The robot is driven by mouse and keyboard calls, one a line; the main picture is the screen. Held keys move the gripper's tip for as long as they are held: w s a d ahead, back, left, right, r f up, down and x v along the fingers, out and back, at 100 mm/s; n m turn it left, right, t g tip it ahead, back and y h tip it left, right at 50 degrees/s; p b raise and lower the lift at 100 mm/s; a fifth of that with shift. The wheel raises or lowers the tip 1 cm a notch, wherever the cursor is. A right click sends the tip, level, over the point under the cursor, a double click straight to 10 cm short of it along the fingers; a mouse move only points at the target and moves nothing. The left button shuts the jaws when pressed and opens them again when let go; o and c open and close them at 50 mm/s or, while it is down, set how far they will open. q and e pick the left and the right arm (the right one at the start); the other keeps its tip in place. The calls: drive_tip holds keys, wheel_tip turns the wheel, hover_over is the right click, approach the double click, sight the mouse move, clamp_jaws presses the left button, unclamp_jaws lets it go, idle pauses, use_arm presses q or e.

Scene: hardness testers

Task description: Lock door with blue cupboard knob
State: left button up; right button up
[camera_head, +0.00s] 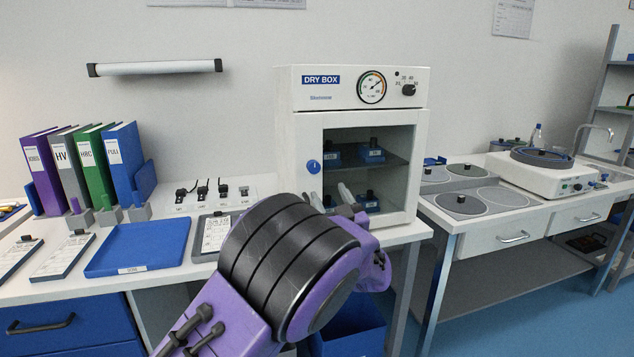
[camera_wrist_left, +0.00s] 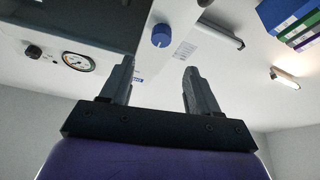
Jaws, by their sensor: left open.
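The blue cupboard knob (camera_head: 313,166) sits on the left side of the front of the white dry box (camera_head: 300,105). My left gripper (camera_head: 331,197) is open and empty, just below and right of the knob in the head view. In the left wrist view the knob (camera_wrist_left: 160,35) shows beyond and between the open fingers of my left gripper (camera_wrist_left: 158,75), apart from them. My left forearm hides the box's lower left corner. My right gripper is not in view.
A blue tray (camera_head: 138,247) and a clipboard (camera_head: 214,232) lie on the table left of the box. Several binders (camera_head: 82,165) stand farther left. A second table (camera_head: 492,235) with a white machine (camera_head: 545,177) stands to the right.

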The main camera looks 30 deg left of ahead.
sight(315, 168)
use_arm(q)
drive_tip(key=x, duration=0.5)
drive_tip(key=p+x, duration=0.1)
drive_tip(key=x, duration=0.4)
drive_tip(key=shift+f, duration=0.25)
drive_tip(key=c, duration=1)
